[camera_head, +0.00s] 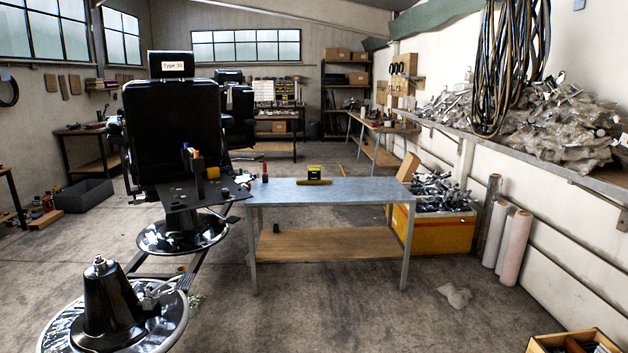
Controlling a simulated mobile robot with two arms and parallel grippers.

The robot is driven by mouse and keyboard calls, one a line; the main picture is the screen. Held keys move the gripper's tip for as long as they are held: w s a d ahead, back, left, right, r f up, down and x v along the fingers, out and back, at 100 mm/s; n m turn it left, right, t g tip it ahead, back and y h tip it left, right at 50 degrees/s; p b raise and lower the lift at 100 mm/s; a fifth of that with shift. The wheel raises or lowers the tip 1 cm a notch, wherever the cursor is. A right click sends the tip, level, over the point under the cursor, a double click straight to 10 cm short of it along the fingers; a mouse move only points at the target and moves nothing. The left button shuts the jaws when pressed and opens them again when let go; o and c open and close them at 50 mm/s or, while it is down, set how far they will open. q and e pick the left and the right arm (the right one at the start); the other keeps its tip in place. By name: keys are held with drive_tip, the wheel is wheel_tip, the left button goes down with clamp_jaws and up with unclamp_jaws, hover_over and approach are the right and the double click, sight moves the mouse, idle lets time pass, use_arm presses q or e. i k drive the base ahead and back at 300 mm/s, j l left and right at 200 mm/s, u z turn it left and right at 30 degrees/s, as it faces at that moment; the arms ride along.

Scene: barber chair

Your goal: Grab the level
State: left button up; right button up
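A metal-topped table (355,190) stands in the middle of the room. A short yellow-brown bar (314,182) lies on its top near the middle; it looks like the level, but it is too small to be sure. A black and yellow boxy item (314,172) is right behind it. Neither of my grippers shows in the head view.
A black barber chair (172,125) stands left of the table, with a round base plate in the left foreground. A yellow crate (440,235) of metal parts and several rolls (514,247) stand on the right. The floor before the table is mostly clear.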

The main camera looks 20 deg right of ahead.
sight(313, 171)
drive_tip(key=i+l+z, duration=0.55)
drive_tip(key=i, duration=0.2)
drive_tip(key=i+l+z, duration=0.15)
drive_tip(key=i, duration=0.85)
drive_tip(key=i+l+z, duration=0.15)
drive_tip(key=i, duration=0.85)
